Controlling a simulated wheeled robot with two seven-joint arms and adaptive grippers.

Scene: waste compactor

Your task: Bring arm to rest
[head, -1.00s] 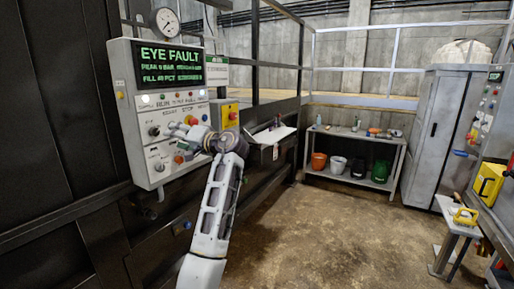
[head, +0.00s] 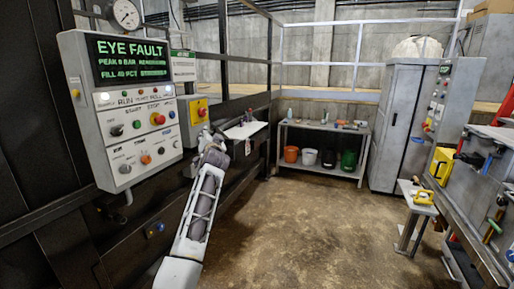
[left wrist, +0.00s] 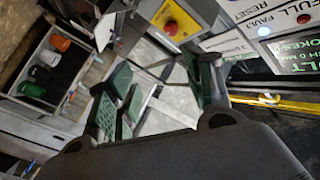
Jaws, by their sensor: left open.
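My left arm rises from the bottom of the head view, and its gripper (head: 212,136) is to the right of the control panel (head: 84,124), in front of the wall below the yellow emergency-stop box (head: 197,110). The gripper is small and partly hidden by its own wrist there. In the left wrist view the two fingers of the gripper (left wrist: 165,95) stand apart with nothing between them. The panel's screen (head: 132,59) reads EYE FAULT. My right gripper is in neither view.
A pressure gauge (head: 126,14) tops the panel. A small shelf (head: 245,130) juts from the wall just beyond my gripper. A bench (head: 318,127) with buckets and a grey cabinet (head: 398,125) stand behind. A workbench (head: 462,220) is at right. The middle floor is clear.

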